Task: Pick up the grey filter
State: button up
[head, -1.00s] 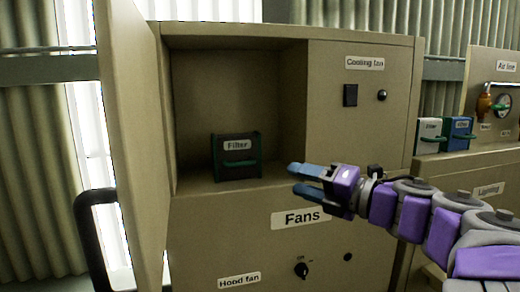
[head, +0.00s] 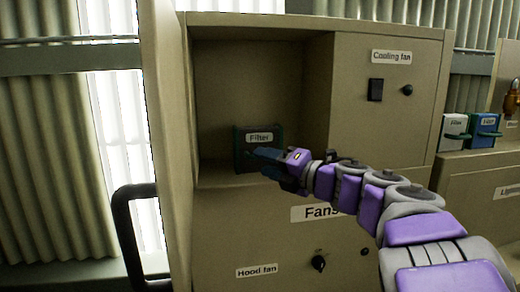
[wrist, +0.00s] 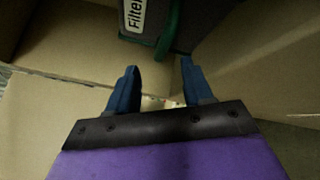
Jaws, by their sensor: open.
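A dark grey filter (head: 246,137) with green edges, a green handle and a "Filter" label stands in the open compartment of the beige cabinet (head: 218,215). It also shows at the top of the wrist view (wrist: 158,14), with its green handle. My gripper (head: 257,161) is in front of this filter and overlaps its lower part in the head view. In the wrist view my gripper (wrist: 158,66) is open and empty, its blue fingers just short of the handle. A pale grey box (head: 453,128) with a green handle and a small label stands at the right.
A blue box (head: 484,127) stands beside the pale box on a lower cabinet. The open door (head: 165,150) bounds the compartment on the left, with a black handle (head: 122,225). The compartment is clear above the filter. A switch (head: 375,90) and knob are on the panel at right.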

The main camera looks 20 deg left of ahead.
aim_at(239, 157)
jog(key=x, duration=0.5)
jog(key=shift+s+f+p, duration=0.1)
jog(key=shift+f+p, duration=0.15)
jog(key=shift+p, duration=0.05)
jog(key=shift+a, duration=0.15)
jog(key=shift+d+r, duration=0.25)
jog(key=shift+d, duration=0.55)
jog(key=shift+c, duration=0.3)
jog(key=shift+w+a+f, duration=0.1)
jog(key=shift+w+a, duration=0.1)
jog(key=c, duration=0.3)
jog(key=shift+s+a+f, duration=0.1)
jog(key=shift+a, duration=0.6)
jog(key=c, duration=0.4)
grip_shut()
jog(key=shift+d, duration=0.6)
